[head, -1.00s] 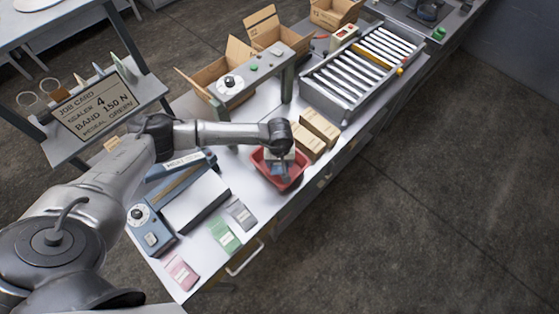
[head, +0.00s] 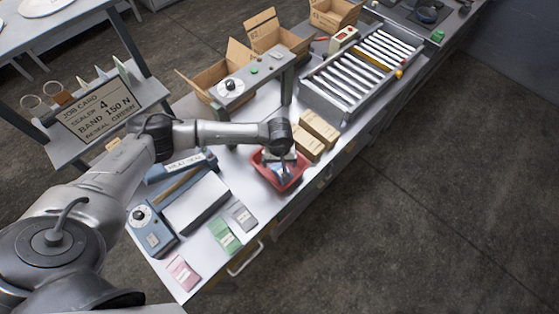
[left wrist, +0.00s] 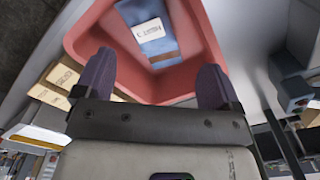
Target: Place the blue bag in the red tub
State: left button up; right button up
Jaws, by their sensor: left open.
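The red tub (head: 291,186) stands on the bench near its right edge. The blue bag (head: 284,172) is inside it, partly covered by my gripper in the head view. In the left wrist view the blue bag (left wrist: 152,32) lies on the floor of the red tub (left wrist: 199,20), with its white label facing up. My left gripper (left wrist: 155,82) is open, with its two dark fingers apart and nothing between them. It points down over the tub in the head view (head: 282,160). My right gripper is not in view.
Two tan boxes (head: 320,128) stand close behind the tub. Grey (head: 243,216), green (head: 225,235) and pink (head: 182,272) bags lie toward the front. A blue sealer (head: 152,230) is at left. A roller conveyor (head: 362,66) and open cartons (head: 273,37) are at the back.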

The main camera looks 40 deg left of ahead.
pick_arm(q)
jog(key=shift+r+b, duration=1.05)
jog(key=shift+r, duration=4.65)
jog(key=s+d+n+h, duration=0.2)
jog(key=d+h, duration=0.3)
jog(key=d, duration=0.4)
jog(key=s+d+n+h, duration=0.1)
jog(key=s+d+h, duration=0.3)
jog(key=d, duration=0.6)
jog(key=d+r+n+t+h, duration=0.6)
jog(key=r+n+t+h, duration=0.5)
jog(key=n, duration=0.6)
jog(key=w+a+f+n+t+y, duration=0.1)
jog(key=a+n+t+y, duration=0.3)
jog(key=n+y, duration=0.5)
jog(key=w+a+n+t+y, duration=0.1)
jog(key=a+n+t+y, duration=0.35)
jog(key=n, duration=0.85)
jog(key=s+a+f+n+g+y, duration=0.4)
jog(key=a+f+n+g+y, duration=0.15)
jog(key=f+n+y, duration=0.35)
jog(key=s+a+f+n+g+h, duration=0.1)
jog(key=s+f+n+g, duration=0.4)
jog(key=s, duration=0.4)
jog(key=s+a+f+n+g+h, duration=0.1)
jog(key=s+f+n+g, duration=0.4)
jog(key=s, duration=0.5)
jog(key=shift+a+h, duration=0.2)
jog(key=shift+h, duration=0.15)
